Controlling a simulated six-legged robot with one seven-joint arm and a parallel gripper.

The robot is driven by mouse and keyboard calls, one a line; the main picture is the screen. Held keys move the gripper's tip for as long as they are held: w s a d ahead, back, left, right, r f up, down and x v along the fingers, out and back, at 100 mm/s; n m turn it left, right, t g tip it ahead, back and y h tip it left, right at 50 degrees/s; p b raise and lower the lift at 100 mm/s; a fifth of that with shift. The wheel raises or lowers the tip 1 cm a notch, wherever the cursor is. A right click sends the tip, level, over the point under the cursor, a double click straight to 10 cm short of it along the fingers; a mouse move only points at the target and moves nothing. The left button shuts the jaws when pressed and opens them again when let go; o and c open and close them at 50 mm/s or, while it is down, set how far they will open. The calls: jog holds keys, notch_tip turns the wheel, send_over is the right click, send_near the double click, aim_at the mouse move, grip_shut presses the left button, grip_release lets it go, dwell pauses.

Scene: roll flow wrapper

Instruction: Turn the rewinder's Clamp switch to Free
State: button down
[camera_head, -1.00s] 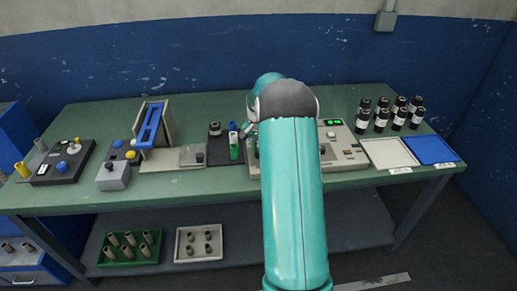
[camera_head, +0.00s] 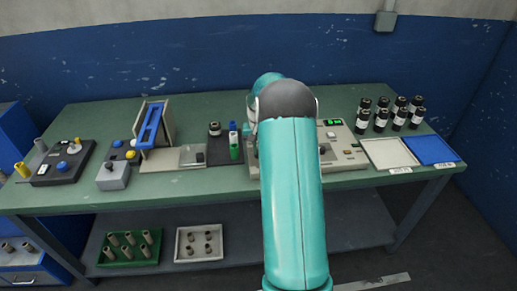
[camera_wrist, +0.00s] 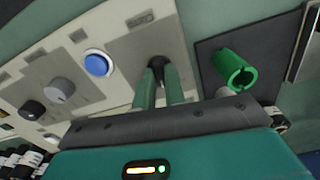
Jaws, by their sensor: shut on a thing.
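The rewinder (camera_head: 347,160) is a beige box with a green display on the bench, partly hidden behind my arm in the head view. In the wrist view its panel (camera_wrist: 120,75) shows a dark knob (camera_wrist: 157,63), a round blue button (camera_wrist: 97,64), a grey knob (camera_wrist: 60,90) and a black knob (camera_wrist: 32,110). My gripper (camera_wrist: 158,75) is shut on the dark knob, with one green finger on each side of it. The panel's labels are too small and blurred to read, so the knob's setting cannot be told. My arm hides the gripper in the head view.
A notched green cylinder (camera_wrist: 233,72) stands close to the right of my gripper, on a dark tray (camera_head: 222,156). Several dark bottles (camera_head: 381,115), a white tray (camera_head: 390,153) and a blue tray (camera_head: 431,150) are right of the rewinder. The bench (camera_head: 215,184) has a narrow clear front strip.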

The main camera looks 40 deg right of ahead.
jog(key=n, duration=0.3)
jog(key=shift+n, duration=2.2)
jog(key=shift+r, duration=0.1)
jog(key=c, duration=1.5)
grip_release()
jog(key=shift+o, duration=0.2)
notch_tip(320, 180, up, 14)
